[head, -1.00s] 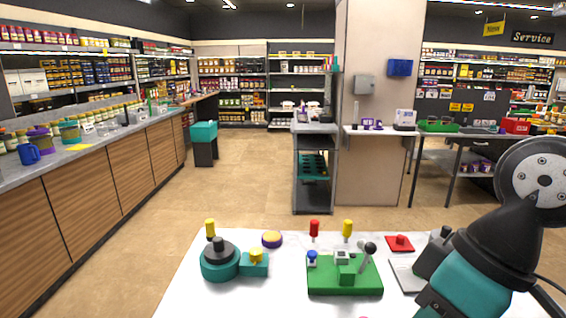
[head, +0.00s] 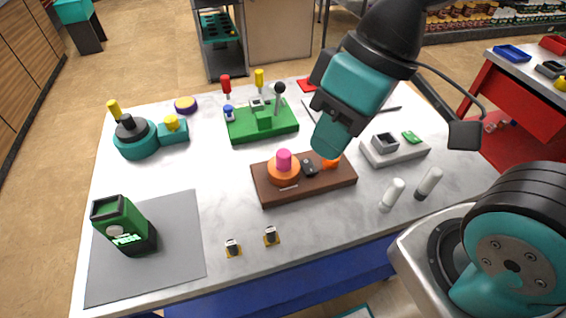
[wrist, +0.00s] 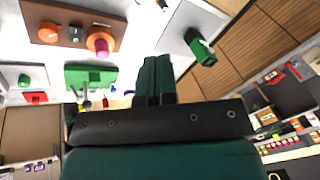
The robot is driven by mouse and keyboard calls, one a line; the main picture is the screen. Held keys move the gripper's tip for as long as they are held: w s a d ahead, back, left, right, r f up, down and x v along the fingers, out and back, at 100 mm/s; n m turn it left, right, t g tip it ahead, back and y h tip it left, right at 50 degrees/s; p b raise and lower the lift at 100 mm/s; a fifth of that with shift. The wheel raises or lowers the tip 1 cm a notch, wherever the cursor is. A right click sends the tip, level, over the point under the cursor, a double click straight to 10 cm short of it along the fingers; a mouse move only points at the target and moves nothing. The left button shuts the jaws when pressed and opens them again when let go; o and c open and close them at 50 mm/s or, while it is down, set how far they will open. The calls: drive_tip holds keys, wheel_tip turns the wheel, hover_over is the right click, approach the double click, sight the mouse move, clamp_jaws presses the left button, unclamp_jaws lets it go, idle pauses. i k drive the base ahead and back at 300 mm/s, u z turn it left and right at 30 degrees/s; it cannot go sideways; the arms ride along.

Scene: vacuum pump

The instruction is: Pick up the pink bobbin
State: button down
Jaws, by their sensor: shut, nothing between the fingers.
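The pink bobbin (head: 284,159) stands upright on an orange round base (head: 283,175) on a brown wooden board (head: 320,187). In the wrist view the bobbin (wrist: 98,43) is to the left of my fingers and apart from them. My gripper (head: 325,152) hangs over the right part of the board, to the right of the bobbin. Its fingers (wrist: 153,62) are together in the wrist view with nothing between them. The gripper partly hides an orange part (head: 331,162) on the board's right end.
A black part (head: 309,167) sits beside the bobbin. A green base with a lever (head: 263,125) stands behind, a grey fixture (head: 394,150) right. A green device (head: 124,225) stands on a grey mat (head: 180,258). The front-middle tabletop is mostly clear.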

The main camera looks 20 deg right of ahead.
sight(284, 169)
drive_tip(key=k, duration=1)
drive_tip(key=u, duration=1.45)
drive_tip(key=i, duration=1.25)
drive_tip(key=z, duration=1.6)
